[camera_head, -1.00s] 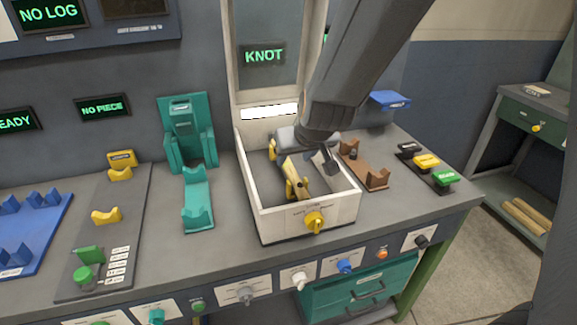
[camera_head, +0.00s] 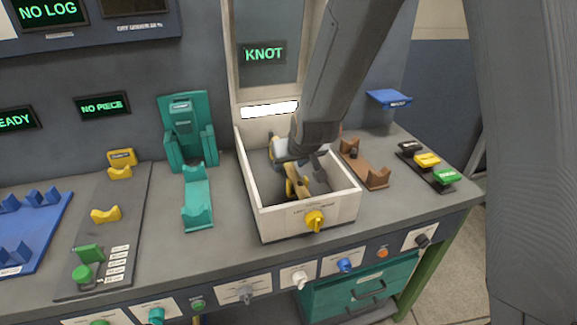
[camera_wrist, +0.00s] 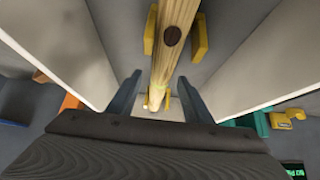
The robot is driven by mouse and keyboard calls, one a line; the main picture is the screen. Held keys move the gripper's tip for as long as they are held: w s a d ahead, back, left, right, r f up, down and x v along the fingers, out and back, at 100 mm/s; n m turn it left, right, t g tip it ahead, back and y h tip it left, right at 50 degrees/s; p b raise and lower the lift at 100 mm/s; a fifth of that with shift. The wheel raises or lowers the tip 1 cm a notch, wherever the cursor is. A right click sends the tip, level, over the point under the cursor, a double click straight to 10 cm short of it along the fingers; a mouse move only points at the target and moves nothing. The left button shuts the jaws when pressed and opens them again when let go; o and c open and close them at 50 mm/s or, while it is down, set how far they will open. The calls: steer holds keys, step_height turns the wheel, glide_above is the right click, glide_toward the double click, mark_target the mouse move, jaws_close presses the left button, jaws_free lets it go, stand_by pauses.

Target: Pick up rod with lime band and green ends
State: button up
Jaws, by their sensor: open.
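A pale wooden rod (camera_head: 297,181) lies on yellow cradles (camera_head: 290,188) inside an open white box with the word KNOT on the screen above it. I cannot make out green ends. My gripper (camera_head: 314,168) is over the box. In the wrist view my gripper (camera_wrist: 160,92) is open and empty, with one finger on each side of the rod's lower part. I cannot tell how far above it the fingers are.
The box's white walls (camera_head: 258,208) rise close around the rod. A teal cradle (camera_head: 197,205) stands to the left, a brown cradle (camera_head: 364,172) to the right. Black, yellow and green buttons (camera_head: 427,160) sit at the bench's right end.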

jaws_close()
steer(key=shift+r, duration=0.15)
